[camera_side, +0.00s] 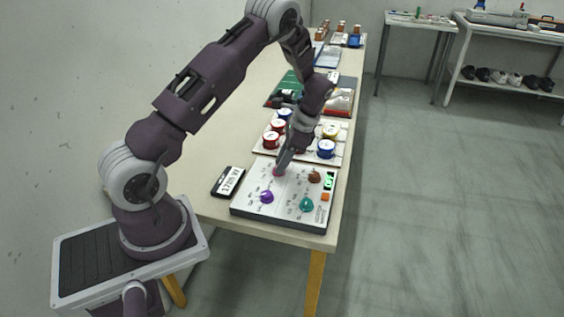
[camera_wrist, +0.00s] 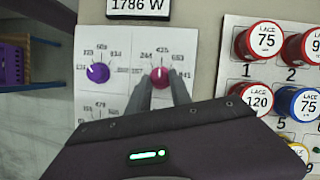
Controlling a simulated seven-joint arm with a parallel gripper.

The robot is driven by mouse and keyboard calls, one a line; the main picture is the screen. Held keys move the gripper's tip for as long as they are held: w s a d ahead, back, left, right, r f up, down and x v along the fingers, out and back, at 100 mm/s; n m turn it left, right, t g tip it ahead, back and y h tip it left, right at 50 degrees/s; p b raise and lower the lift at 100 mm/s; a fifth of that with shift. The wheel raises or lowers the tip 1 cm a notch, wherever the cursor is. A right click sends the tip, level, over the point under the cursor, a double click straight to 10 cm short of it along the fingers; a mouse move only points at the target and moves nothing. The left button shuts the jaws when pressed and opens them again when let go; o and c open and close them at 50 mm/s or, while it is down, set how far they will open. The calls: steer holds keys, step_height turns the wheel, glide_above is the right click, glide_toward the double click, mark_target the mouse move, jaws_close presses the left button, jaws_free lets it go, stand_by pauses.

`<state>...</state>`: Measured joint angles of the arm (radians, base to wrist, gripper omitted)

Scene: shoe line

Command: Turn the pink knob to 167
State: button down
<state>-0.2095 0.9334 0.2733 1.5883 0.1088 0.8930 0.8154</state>
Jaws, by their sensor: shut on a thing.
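The pink knob (camera_wrist: 159,76) sits on the white control panel (camera_wrist: 118,36) in the wrist view, with a ring of numbers around it. In the side view the pink knob (camera_side: 278,171) shows at the panel's back, partly hidden by the fingers. My gripper (camera_wrist: 159,84) reaches down to the pink knob and is shut on it, one finger on each side. A pale pointer line on the knob points toward the top of the wrist view, near a label that looks like 425.
The panel also bears a purple knob (camera_side: 266,197), a teal knob (camera_side: 306,204), a brown knob (camera_side: 314,176) and a small green display (camera_side: 329,180). A sign reading 1786 W (camera_wrist: 139,8) lies beside the panel. Lace spools (camera_side: 326,149) stand close behind it.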

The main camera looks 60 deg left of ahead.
steer(key=n, duration=0.1)
steer(key=n+h, duration=0.1)
steer(key=n, duration=0.1)
steer(key=shift+w+a+n, duration=0.1)
steer(key=shift+a+n, duration=0.1)
steer(key=shift+n, duration=0.1)
steer(key=n+h, duration=0.1)
steer(key=n, duration=0.2)
steer(key=shift+a+n+h, duration=0.15)
steer(key=shift+n+h, duration=0.25)
steer(key=n, duration=0.2)
steer(key=n+h, duration=0.1)
steer(key=n, duration=0.1)
steer(key=n+h, duration=0.1)
steer(key=n, duration=0.1)
steer(key=shift+a+t, duration=0.3)
steer(key=shift+n, duration=0.4)
steer(key=c, duration=1.2)
jaws_free()
steer(key=shift+o, duration=0.2)
steer(key=v, duration=0.7)
steer(key=shift+a, duration=0.1)
